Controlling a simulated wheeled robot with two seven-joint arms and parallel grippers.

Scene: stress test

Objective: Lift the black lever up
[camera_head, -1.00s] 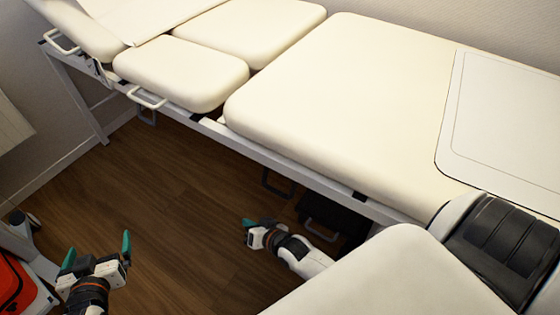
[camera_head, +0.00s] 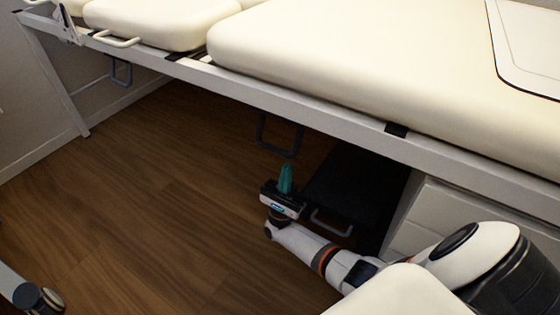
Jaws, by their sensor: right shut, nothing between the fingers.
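A black lever (camera_head: 262,133), a dark looped bar, hangs below the frame of the treatment table. A second, grey-blue loop (camera_head: 121,73) hangs further left under the same frame. My right gripper (camera_head: 285,180) has teal fingertips, is shut and empty, and points up. In the picture it is just below the black lever, with a gap between them. I cannot tell how they differ in depth. My left gripper is out of view.
The cream-padded table (camera_head: 330,55) has a pale metal frame rail (camera_head: 300,105) above my right gripper. A black box-like unit (camera_head: 350,180) with a light handle (camera_head: 331,223) is right beside the gripper.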

